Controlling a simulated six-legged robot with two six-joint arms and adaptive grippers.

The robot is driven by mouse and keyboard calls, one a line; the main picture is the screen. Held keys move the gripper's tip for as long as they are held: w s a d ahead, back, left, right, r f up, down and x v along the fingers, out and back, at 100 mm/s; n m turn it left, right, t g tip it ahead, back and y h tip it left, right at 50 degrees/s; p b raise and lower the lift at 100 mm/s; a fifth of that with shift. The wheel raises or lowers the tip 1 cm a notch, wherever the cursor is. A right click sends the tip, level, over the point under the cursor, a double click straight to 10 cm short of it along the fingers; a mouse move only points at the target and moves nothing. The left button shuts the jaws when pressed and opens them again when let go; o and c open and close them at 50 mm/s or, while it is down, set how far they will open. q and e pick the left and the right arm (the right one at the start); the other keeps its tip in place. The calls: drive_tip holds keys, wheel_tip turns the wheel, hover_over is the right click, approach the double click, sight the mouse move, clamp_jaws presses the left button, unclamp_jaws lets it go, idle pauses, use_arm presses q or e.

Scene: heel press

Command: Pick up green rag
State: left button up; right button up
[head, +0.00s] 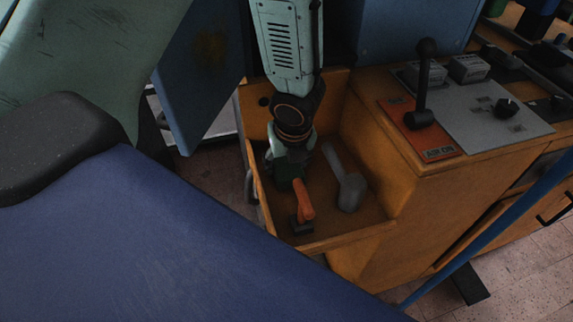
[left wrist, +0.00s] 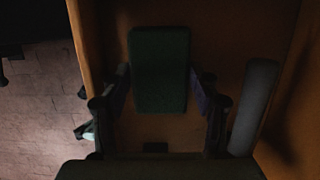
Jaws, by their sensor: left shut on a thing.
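The green rag (left wrist: 160,70) is a dark green folded block in the left wrist view, between the two fingers of my left gripper (left wrist: 160,88). In the head view my left gripper (head: 289,158) reaches down into an open orange drawer (head: 320,243), and part of the dark green rag (head: 289,183) shows below it. The gripper is shut on the rag. The gripper hides part of the rag in the head view. My right gripper does not show.
In the drawer, an orange-handled tool (head: 304,203) lies close in front of the rag and a grey tool (head: 350,192) lies to its right. The drawer walls are close around my gripper. A control panel with a black lever (head: 424,85) stands at the right.

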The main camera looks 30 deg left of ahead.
sight(287, 165)
use_arm(q)
wheel_tip(287, 165, up, 10)
drive_tip(key=p, duration=0.8)
